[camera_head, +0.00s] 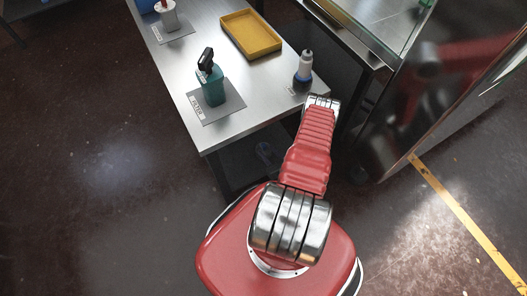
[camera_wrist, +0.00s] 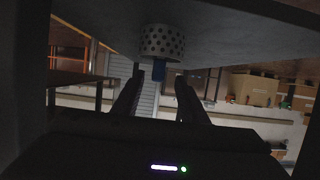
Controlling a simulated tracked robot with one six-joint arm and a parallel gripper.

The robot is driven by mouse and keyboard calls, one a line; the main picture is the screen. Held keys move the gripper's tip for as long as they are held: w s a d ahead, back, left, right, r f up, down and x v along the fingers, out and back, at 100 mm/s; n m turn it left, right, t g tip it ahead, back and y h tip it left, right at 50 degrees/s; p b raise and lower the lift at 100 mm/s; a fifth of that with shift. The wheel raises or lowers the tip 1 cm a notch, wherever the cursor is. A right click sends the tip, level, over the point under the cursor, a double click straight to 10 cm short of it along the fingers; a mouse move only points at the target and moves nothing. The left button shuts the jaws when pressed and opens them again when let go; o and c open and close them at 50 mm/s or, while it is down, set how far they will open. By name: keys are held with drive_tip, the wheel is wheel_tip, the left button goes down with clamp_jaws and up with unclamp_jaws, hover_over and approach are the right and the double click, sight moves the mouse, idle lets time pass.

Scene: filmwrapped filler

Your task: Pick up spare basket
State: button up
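In the head view, my red arm reaches toward the table's near right corner; the gripper's fingers are hidden there, and I cannot make out the basket.
The metal table (camera_head: 250,92) holds a teal bottle (camera_head: 210,84) on a grey mat, a yellow tray (camera_head: 251,34) and a white-and-blue bottle (camera_head: 303,68) near my arm. A glass-topped bench stands at right. Floor at left is clear.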

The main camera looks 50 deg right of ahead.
sight(265, 148)
drive_tip(key=shift+x, duration=2.55)
drive_tip(key=shift+d+r, duration=0.1)
drive_tip(key=shift+d, duration=0.05)
clamp_jaws()
